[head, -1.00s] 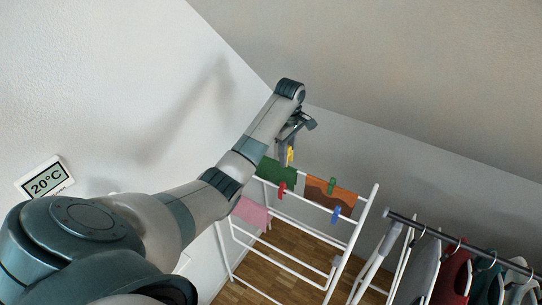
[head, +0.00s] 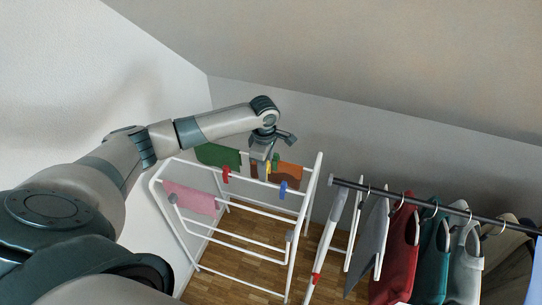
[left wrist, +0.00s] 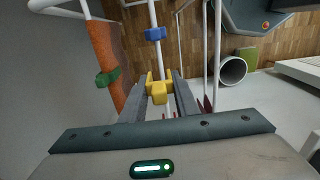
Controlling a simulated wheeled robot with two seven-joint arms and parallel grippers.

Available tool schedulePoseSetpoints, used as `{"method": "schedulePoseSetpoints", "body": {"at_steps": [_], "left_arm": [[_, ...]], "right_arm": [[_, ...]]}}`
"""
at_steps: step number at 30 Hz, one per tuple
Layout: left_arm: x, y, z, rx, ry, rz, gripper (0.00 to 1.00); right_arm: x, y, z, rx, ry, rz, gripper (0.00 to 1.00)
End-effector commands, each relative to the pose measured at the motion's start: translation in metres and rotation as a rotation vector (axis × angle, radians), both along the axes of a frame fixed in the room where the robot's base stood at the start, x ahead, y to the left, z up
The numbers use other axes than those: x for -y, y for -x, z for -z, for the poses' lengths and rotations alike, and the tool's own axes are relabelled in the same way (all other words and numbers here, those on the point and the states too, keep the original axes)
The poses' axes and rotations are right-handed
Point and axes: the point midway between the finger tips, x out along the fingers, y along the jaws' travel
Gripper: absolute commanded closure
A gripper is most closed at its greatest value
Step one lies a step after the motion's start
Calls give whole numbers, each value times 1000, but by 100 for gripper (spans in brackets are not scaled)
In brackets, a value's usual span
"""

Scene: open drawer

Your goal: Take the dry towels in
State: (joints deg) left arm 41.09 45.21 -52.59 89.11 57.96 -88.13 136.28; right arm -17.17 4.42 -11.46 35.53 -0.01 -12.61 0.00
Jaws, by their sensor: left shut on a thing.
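A white drying rack (head: 248,206) holds a green towel (head: 217,155), a brown-and-orange towel (head: 289,171) and a pink towel (head: 190,198). Red (head: 226,174), blue (head: 283,188) and green (head: 275,160) pegs sit on it. My left gripper (head: 267,160) is over the rack's far part, between the green and brown-and-orange towels. In the left wrist view its fingers (left wrist: 160,95) are shut on a yellow peg (left wrist: 157,87). I cannot tell whether this peg still touches a bar. The orange towel (left wrist: 106,50) hangs beside it. My right gripper is not in view.
A dark rail (head: 440,208) with several hung clothes, including a red one (head: 395,255), stands to the right of the rack. Behind is a sloped wall.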

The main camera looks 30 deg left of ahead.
Motion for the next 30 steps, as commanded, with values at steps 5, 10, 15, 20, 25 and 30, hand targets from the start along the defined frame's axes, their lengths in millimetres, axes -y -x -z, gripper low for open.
{"method": "schedulePoseSetpoints", "body": {"at_steps": [5,10,15,20,25,30], "left_arm": [[0,4,3,1,2,-11,93],[0,4,3,1,1,-10,93],[0,4,2,1,1,-10,93],[-1,4,1,1,1,-10,93],[0,4,4,-1,2,-11,93],[0,4,14,-1,2,-10,93]], "right_arm": [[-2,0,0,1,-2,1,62],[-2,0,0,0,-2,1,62],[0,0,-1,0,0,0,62],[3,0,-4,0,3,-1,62],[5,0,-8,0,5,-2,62],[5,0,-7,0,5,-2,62]]}}
